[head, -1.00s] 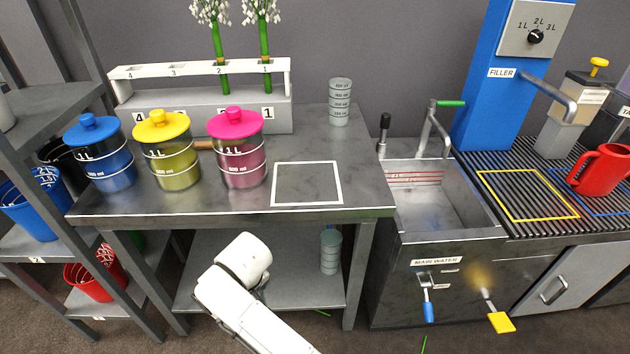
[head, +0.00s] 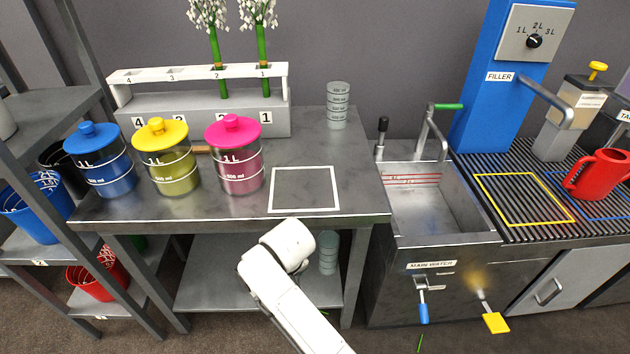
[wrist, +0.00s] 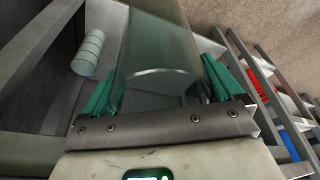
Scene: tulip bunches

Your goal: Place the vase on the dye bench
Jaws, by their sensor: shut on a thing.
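The vase (wrist: 160,45) is a clear glass vessel in the wrist view, held between the green fingers of my gripper (wrist: 160,85). Its rounded glass edge shows close to the gripper's palm, and its far part runs out of the top of the picture. In the head view neither the vase nor the fingers can be made out; only my white arm shows, in front of the bench. The dye bench (head: 300,155) is a grey metal table. A white square outline (head: 305,189) marks a bare spot near its front edge.
Blue, yellow (head: 166,157) and pink (head: 236,155) lidded jars stand left of the square. A white rack (head: 200,110) with two flower stems stands behind. Measuring cups (head: 338,105) stand at the back right; more are on the lower shelf (head: 328,252). A sink (head: 430,205) adjoins right.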

